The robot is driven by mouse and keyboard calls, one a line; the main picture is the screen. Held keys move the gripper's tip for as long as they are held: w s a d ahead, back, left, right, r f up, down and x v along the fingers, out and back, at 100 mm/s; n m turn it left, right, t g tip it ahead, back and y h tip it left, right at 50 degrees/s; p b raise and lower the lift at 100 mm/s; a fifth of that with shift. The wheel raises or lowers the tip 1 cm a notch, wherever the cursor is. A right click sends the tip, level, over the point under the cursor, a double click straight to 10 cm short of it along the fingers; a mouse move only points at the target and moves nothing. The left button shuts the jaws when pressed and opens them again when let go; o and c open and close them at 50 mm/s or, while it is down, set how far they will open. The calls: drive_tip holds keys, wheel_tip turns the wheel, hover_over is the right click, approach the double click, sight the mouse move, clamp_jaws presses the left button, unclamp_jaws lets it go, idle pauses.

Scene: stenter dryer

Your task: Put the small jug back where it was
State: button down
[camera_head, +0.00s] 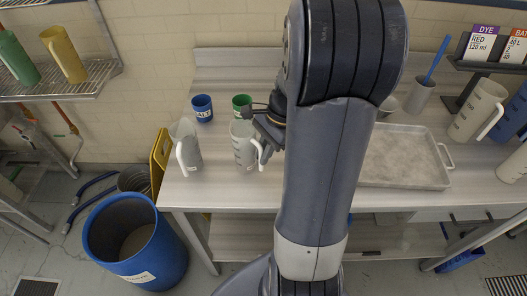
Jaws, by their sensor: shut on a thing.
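A small pale grey graduated jug (242,152) is at the left part of the metal table (220,188), its handle towards the right. My gripper (262,140) is shut on this jug at its handle side; my arm hides part of the grip. The jug looks upright. I cannot tell whether its base touches the table. A similar pale jug (188,150) stands to its left, near the table's left edge, apart from it.
A blue cup (202,108) and a green cup (241,102) stand behind the jugs. A shallow tray (405,160) lies right of my arm. More jugs (477,110) stand far right. A blue barrel (135,240) is on the floor at left.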

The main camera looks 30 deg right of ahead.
drive_tip(key=shift+f, duration=0.15)
drive_tip(key=c, duration=1.5)
unclamp_jaws()
drive_tip(key=shift+o, duration=0.2)
drive_tip(key=v, duration=1.2)
